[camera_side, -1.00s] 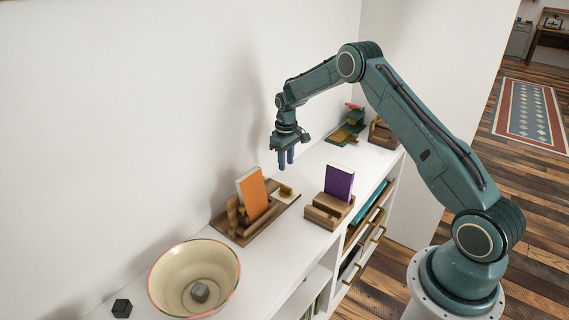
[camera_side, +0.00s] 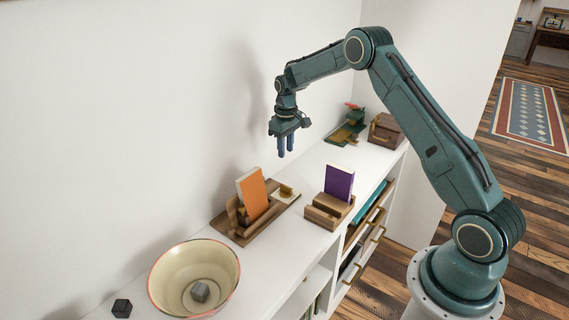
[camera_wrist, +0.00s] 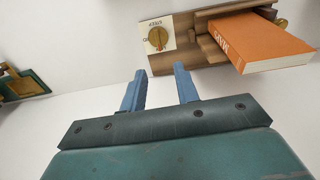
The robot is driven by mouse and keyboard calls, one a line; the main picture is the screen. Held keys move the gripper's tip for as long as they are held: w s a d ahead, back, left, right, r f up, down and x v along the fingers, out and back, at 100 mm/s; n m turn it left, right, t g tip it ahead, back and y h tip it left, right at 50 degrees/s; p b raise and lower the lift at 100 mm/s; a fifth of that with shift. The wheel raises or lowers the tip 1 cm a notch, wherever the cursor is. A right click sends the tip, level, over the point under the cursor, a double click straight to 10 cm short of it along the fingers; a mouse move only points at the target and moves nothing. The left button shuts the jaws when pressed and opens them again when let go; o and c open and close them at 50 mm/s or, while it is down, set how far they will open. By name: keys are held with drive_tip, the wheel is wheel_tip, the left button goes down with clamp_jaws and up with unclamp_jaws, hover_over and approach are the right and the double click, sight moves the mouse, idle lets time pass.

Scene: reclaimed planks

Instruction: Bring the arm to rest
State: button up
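My gripper (camera_side: 286,152) hangs above the white shelf top (camera_side: 318,158), fingers pointing down. In the wrist view my gripper (camera_wrist: 160,85) has its two fingers apart with nothing between them. An orange book (camera_side: 252,195) stands tilted in a wooden holder (camera_side: 228,218) below and left of my gripper. The orange book also shows in the wrist view (camera_wrist: 262,42), lettered MAPS, next to a brass dial on a white plate (camera_wrist: 158,38). A purple book (camera_side: 339,183) stands in a second wooden holder (camera_side: 325,211), right of and below my gripper.
A wooden box (camera_side: 388,130) and a green object (camera_side: 345,132) stand at the back. The wall (camera_side: 180,100) runs behind the shelf.

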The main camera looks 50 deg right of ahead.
drive_tip(key=s+a+r+t, duration=0.1)
drive_tip(key=s+a+r, duration=0.55)
drive_tip(key=r, duration=0.45)
drive_tip(key=s+a+r+t, duration=0.2)
drive_tip(key=s+a+r, duration=0.4)
drive_tip(key=r, duration=0.4)
drive_tip(key=s+a+r+t, duration=0.1)
drive_tip(key=s+a, duration=0.2)
drive_tip(key=s, duration=0.9)
drive_tip(key=s+a+t, duration=0.1)
drive_tip(key=s+a, duration=0.3)
drive_tip(key=s, duration=0.8)
drive_tip(key=shift+s+r, duration=0.25)
drive_tip(key=shift+r, duration=0.15)
